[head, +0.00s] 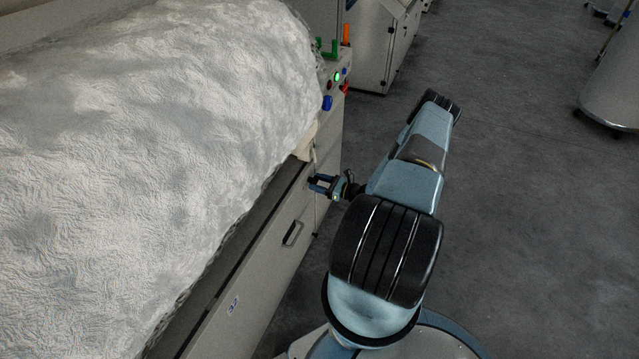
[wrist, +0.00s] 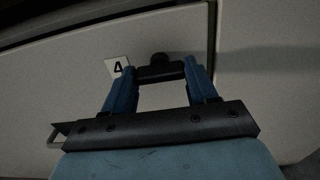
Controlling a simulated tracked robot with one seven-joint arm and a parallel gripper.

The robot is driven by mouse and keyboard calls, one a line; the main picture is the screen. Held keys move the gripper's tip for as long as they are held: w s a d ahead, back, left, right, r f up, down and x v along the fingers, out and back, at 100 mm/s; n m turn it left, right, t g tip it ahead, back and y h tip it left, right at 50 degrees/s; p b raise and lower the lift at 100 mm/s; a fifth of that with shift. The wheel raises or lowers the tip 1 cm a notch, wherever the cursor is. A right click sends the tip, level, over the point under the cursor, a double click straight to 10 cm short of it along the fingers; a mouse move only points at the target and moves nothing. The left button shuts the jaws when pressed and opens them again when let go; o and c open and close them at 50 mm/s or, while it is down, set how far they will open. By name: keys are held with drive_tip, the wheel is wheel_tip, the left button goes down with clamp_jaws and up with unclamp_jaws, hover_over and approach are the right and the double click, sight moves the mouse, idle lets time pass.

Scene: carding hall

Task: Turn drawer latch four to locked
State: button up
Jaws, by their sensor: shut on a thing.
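Drawer latch four (wrist: 161,72) is a dark bar with a round dark boss just above it, on a pale drawer front. A white label with a black 4 (wrist: 117,67) is to its left, partly behind a finger. My gripper (wrist: 158,75) has its two blue fingers shut on the latch, one at each end of the bar, which lies nearly level in the wrist view. In the head view my gripper (head: 321,184) is against the machine's side, and the latch is too small to make out. No locked or unlocked mark shows.
A drawer handle (head: 292,233) is on the front left of my gripper. A large white fibre roll (head: 150,130) lies on top of the machine. A control panel (head: 337,78) with a green light is beyond. The grey floor (head: 530,200) to the right is open.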

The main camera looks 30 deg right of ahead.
drive_tip(key=shift+d, duration=0.1)
drive_tip(key=shift+c, duration=0.8)
drive_tip(key=shift+d, duration=0.1)
drive_tip(key=shift+n, duration=8.9)
drive_tip(key=shift+a+f, duration=0.1)
drive_tip(key=shift+a, duration=0.1)
drive_tip(key=o, duration=1.1)
drive_tip(key=shift+c, duration=0.2)
